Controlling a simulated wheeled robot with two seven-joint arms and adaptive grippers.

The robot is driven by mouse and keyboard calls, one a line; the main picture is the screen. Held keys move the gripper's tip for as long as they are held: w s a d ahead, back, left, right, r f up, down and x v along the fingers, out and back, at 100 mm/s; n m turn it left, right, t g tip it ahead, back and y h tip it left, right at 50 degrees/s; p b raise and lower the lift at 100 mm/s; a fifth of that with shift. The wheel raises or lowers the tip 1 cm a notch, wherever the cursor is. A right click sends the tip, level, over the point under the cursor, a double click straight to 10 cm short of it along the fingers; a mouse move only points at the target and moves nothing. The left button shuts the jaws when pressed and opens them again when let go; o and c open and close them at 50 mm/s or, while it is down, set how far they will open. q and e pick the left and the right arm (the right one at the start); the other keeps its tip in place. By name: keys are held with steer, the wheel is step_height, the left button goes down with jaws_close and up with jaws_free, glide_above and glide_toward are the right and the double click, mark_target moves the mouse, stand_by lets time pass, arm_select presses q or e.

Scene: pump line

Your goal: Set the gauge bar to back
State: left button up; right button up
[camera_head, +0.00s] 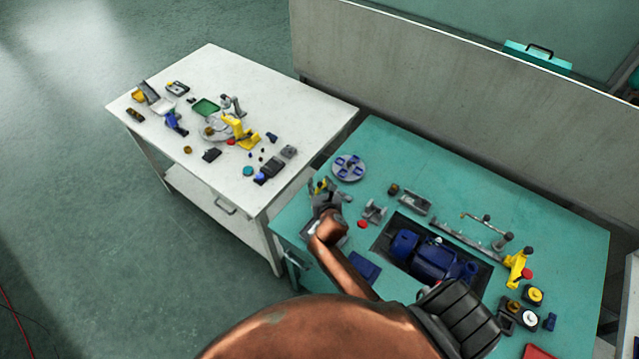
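A long grey rail (467,241) lies on the green bench behind the blue pump, with a thin bar (476,217) with dark knobs above it. This looks like the gauge bar, but its setting is too small to read. My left gripper is not in view.
The blue pump (428,258) sits in a dark recess. A yellow clamp-like stand (516,268) is at the rail's right end, with gauges (534,295) in front. A grey wall panel (450,80) rises behind. A white table (180,85) with many parts stands left.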

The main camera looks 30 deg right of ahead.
steer(key=shift+w, duration=0.2)
jaws_close()
stand_by(0.3)
stand_by(0.3)
